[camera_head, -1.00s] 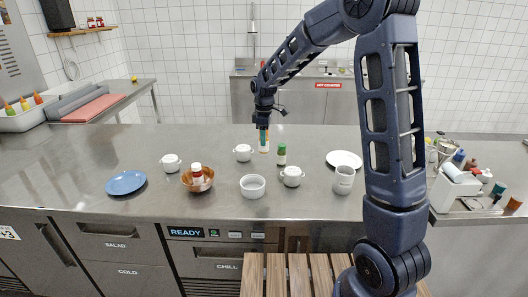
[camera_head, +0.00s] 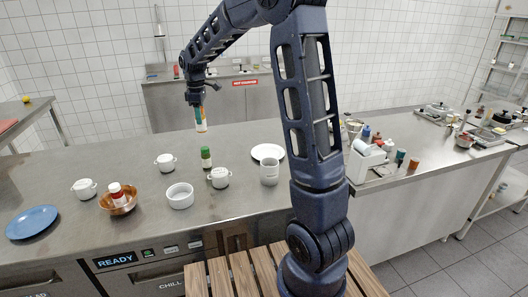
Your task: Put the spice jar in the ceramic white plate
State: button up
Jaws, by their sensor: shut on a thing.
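My gripper (camera_head: 199,108) is shut on a small jar with a whitish lower part, the spice jar (camera_head: 201,126), and holds it upright above the steel counter. The fingers cover its upper part. The ceramic white plate (camera_head: 267,151) lies flat on the counter, to the right of the held jar, and looks empty. My arm link stands close to the plate's right side in the picture. The jar is apart from the plate.
A green-capped bottle (camera_head: 206,157) stands below the held jar in the picture. White lidded pots (camera_head: 165,161), a white bowl (camera_head: 180,196), a grey-white mug (camera_head: 269,173), a copper bowl (camera_head: 119,201) with a bottle inside and a blue plate (camera_head: 32,222) stand around.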

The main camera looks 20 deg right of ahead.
jog(key=w+d+m, duration=0.2)
jog(key=d, duration=0.6)
jog(key=w+d+m, duration=0.1)
jog(key=w+d, duration=0.2)
jog(key=d, duration=0.4)
jog(key=m, duration=0.3)
send_over(268, 154)
notch_tip(268, 154, down, 19)
jog(key=shift+f, duration=0.2)
jog(key=shift+f, duration=0.15)
jog(key=o, duration=1.1)
jog(key=shift+c, duration=0.2)
